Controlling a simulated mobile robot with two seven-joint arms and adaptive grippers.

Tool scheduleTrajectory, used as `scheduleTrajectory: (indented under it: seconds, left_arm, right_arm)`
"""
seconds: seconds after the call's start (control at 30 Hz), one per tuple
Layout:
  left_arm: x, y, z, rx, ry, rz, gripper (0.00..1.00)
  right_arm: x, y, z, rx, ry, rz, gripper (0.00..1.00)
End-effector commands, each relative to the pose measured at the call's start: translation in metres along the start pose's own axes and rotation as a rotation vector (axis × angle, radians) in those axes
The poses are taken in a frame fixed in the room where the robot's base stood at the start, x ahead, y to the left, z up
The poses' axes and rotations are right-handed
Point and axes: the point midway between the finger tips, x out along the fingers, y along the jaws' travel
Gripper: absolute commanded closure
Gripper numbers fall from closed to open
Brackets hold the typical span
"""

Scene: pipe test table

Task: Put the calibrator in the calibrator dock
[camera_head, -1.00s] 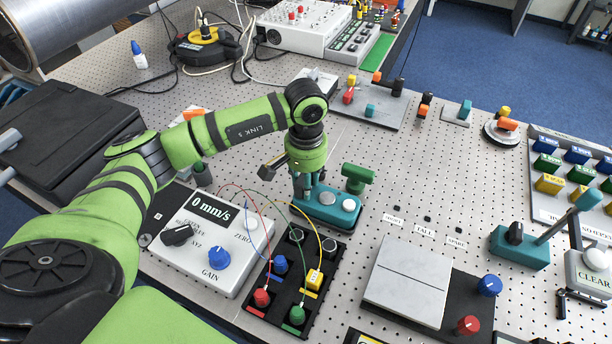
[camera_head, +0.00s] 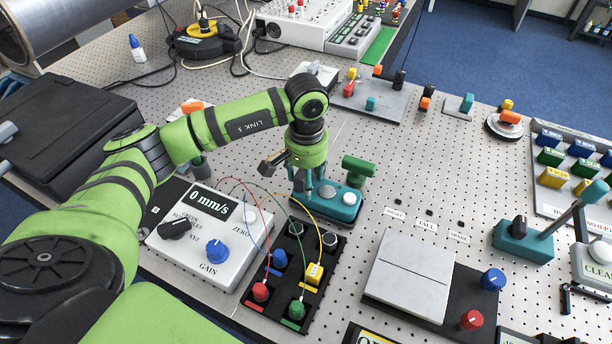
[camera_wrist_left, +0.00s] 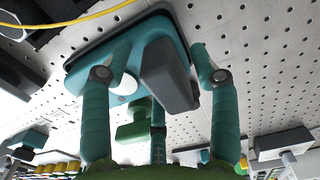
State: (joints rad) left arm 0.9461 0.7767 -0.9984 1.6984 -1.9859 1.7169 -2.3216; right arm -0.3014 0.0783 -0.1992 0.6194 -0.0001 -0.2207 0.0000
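A teal base with a white button (camera_head: 349,198) stands on the perforated table, below my left gripper (camera_head: 311,181). No label shows which part is the calibrator or the dock. In the left wrist view, a dark grey and teal block (camera_wrist_left: 168,78) rises from the teal base (camera_wrist_left: 82,72). My left gripper (camera_wrist_left: 160,52) is open, with fingers on both sides of this block; a gap shows on the right, and contact on the left cannot be told. A green T-shaped piece (camera_head: 358,170) stands just behind the base. My right gripper is not in view.
A black socket panel (camera_head: 285,318) with thin wires lies in front of the base. The GAIN box (camera_head: 200,262) is at left, a grey plate (camera_head: 410,275) at right. A teal lever unit (camera_head: 522,246) stands further right.

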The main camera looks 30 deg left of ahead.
Motion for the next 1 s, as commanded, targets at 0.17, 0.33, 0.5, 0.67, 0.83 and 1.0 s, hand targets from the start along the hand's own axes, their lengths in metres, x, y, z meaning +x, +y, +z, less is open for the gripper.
scheduleTrajectory:
  seconds: [0.17, 0.33, 0.5, 0.67, 0.83, 1.0]
  left_arm:
    - [-0.002, -0.001, 0.0, -0.001, 0.001, -0.001, 0.39]
    - [-0.016, 0.0, 0.0, -0.001, 0.0, 0.0, 0.39]
    - [-0.045, -0.001, -0.003, -0.001, 0.012, 0.0, 0.39]
    - [-0.083, -0.001, -0.002, 0.0, 0.01, 0.0, 0.39]
    - [-0.115, 0.0, -0.002, -0.001, 0.007, 0.0, 0.39]
    - [-0.129, 0.0, -0.001, -0.001, 0.004, -0.001, 0.39]
  right_arm:
    - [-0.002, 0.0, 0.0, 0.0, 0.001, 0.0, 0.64]
    - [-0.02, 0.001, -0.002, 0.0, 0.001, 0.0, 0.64]
    - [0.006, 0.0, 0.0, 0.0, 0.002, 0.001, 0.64]
    - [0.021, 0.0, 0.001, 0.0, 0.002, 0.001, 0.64]
    - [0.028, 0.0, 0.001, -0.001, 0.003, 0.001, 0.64]
    - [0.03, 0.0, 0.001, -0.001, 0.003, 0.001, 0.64]
